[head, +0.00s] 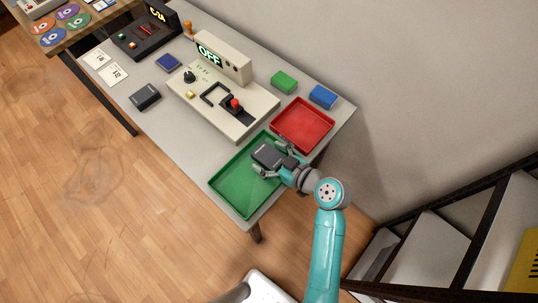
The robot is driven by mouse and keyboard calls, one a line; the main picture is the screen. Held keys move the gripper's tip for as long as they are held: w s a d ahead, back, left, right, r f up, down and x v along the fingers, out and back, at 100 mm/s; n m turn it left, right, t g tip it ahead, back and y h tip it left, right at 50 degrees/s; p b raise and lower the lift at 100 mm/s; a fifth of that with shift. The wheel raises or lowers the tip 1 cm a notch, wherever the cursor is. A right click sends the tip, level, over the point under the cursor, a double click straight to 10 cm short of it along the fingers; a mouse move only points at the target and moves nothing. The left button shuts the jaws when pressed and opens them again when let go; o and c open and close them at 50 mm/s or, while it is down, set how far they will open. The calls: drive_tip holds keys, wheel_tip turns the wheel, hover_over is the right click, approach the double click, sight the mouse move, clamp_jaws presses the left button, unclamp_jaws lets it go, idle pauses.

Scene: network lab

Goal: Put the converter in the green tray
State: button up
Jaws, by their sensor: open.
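A dark grey box-shaped device, likely the converter (266,154), is at the upper part of the green tray (232,201), within its outline in the head view. I cannot tell whether it rests on the tray floor. My gripper (271,159) reaches in from the lower right, its open fingers at the near end and sides of the device. The fingers and wrist hide part of the device and the tray's right side. A similar dark box (146,97) lies on the table at the left.
A red tray (304,125) adjoins the green one. A beige console (222,101) with an OFF display stands behind. Green (284,82) and blue (323,97) blocks sit near the wall. A dark blue item (168,62) lies farther left. Black shelving (437,242) stands at the right.

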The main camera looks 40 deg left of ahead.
drive_tip(key=shift+r, duration=0.1)
drive_tip(key=v, duration=1.2)
drive_tip(key=s+d+f+m+t+h, duration=0.45)
drive_tip(key=d+m, duration=0.25)
drive_tip(key=d, duration=0.3)
drive_tip(key=s+d+f+m+t+h, duration=0.4)
drive_tip(key=s+d+f+m+t, duration=0.15)
drive_tip(key=d, duration=0.45)
drive_tip(key=s+d+r+m+t+h, duration=0.2)
drive_tip(key=s+d+r, duration=0.2)
drive_tip(key=s+r, duration=0.3)
drive_tip(key=s+d+r+m+t+h, duration=0.1)
drive_tip(key=s+d+r+m+h, duration=0.1)
drive_tip(key=s+d+r, duration=0.3)
wheel_tip(320, 180, up, 3)
drive_tip(key=s+h, duration=0.1)
drive_tip(key=s, duration=0.1)
drive_tip(key=shift+s+d+m+t, duration=0.25)
drive_tip(key=shift+s+m+t, duration=0.05)
drive_tip(key=shift+m+t, duration=0.1)
